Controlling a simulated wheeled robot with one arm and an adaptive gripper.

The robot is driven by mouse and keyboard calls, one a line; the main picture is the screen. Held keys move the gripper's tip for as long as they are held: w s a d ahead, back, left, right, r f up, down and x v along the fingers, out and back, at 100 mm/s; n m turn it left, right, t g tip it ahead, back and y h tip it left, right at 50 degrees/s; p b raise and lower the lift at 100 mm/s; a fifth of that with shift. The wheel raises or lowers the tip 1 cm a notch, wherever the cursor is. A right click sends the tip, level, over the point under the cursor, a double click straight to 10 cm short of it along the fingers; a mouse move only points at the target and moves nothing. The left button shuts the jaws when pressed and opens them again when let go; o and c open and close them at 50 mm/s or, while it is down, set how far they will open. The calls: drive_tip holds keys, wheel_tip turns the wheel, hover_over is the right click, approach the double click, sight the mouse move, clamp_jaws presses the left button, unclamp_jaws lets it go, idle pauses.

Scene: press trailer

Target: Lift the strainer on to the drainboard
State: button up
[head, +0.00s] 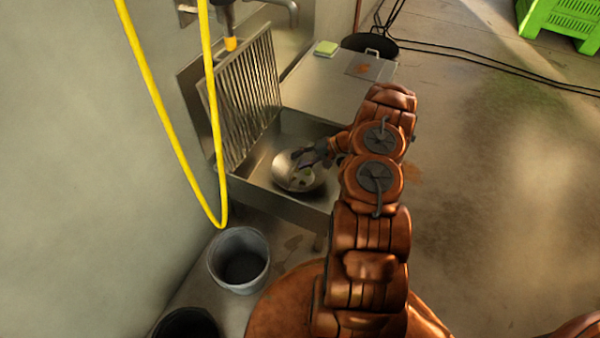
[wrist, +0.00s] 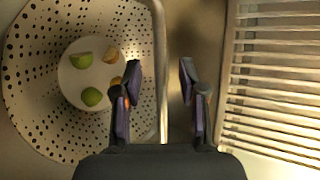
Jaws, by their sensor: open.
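The strainer (head: 290,178) is a round metal bowl with holes, sitting in the sink basin (head: 262,196). In the wrist view the strainer (wrist: 40,100) fills the left side, with green and orange fruit pieces (wrist: 92,96) on its pale centre. A metal band along its right side (wrist: 160,40) runs between my fingers in the picture; I cannot tell if they touch it. My gripper (head: 305,156) is open at the strainer's far right side, and shows in the wrist view (wrist: 160,78). The drainboard (head: 325,80) is the flat metal top beyond the sink.
A slatted rack (head: 240,100) stands tilted at the sink's left; slats (wrist: 275,80) fill the wrist view's right. A green sponge (head: 325,48) and brown patch (head: 362,69) are on the drainboard. A yellow hose (head: 165,115) hangs left. A grey bucket (head: 238,260) stands in front.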

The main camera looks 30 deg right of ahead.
drive_tip(key=shift+w+a+f, duration=0.2)
drive_tip(key=shift+a, duration=0.1)
clamp_jaws()
idle(0.6)
